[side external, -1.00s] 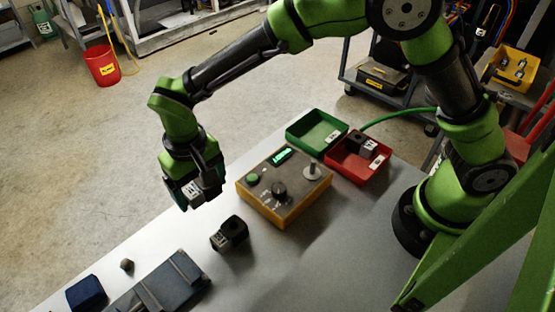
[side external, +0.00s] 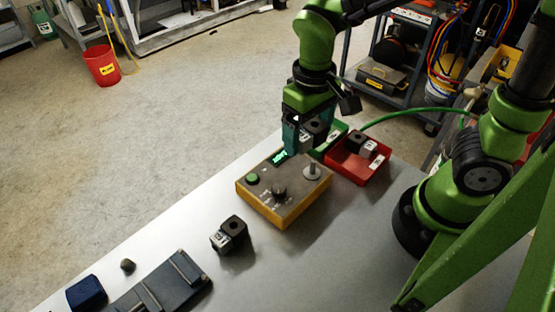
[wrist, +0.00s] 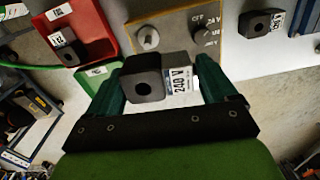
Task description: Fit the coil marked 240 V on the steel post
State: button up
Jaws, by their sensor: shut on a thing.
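My gripper (side external: 303,138) is shut on a dark coil with a white label reading 240 V (wrist: 180,80). The coil's bore faces the wrist camera. In the side view the held coil (side external: 317,129) is up beside the green tray, above the back of the tester box (side external: 290,212). The steel post (side external: 312,170) stands bare on the right of the box top; it also shows in the wrist view (wrist: 148,38), above and left of the held coil. The gap between coil and post is hard to judge.
A green tray (side external: 338,129) is partly hidden behind my gripper. Another coil (side external: 230,233) lies on the bench in front. A dark fixture (side external: 162,287) and a blue block (side external: 86,293) sit front left.

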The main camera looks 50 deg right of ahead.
aim_at(307, 177)
jog(key=shift+s+d+f, duration=0.1)
jog(key=shift+s+f, duration=0.25)
jog(key=shift+f, duration=2)
jog(key=shift+f, duration=0.2)
jog(key=shift+f, duration=0.5)
jog(key=shift+f, duration=0.1)
jog(key=shift+f, duration=1.25)
jog(key=shift+f, duration=0.4)
jog(key=o, duration=1)
